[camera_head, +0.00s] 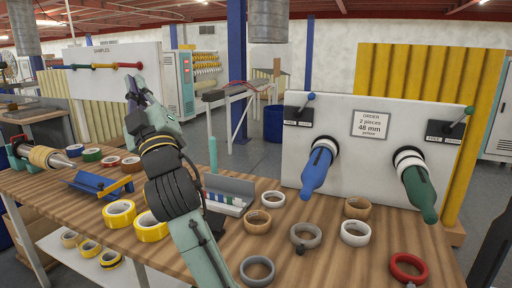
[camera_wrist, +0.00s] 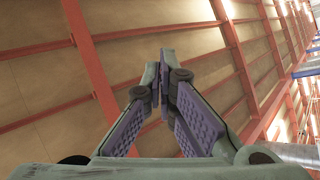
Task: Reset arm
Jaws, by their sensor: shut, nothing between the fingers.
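My arm rises from the bottom middle of the head view, and my gripper (camera_head: 132,80) is at its upper end, raised above the left part of the table and pointing up. In the wrist view my gripper (camera_wrist: 163,75) shows its purple-padded fingers converging at the tips, shut with nothing between them. Behind them is only the ceiling with red beams. In the head view the gripper is in front of the white samples board, well above the workbench (camera_head: 330,265).
A white order panel (camera_head: 372,125) holds a blue spindle (camera_head: 318,170) and a green spindle (camera_head: 420,192). Yellow rolls (camera_head: 120,213), a blue holder (camera_head: 97,185), a grey tray (camera_head: 228,190), a white roll (camera_head: 354,233) and a red roll (camera_head: 408,269) lie on the bench.

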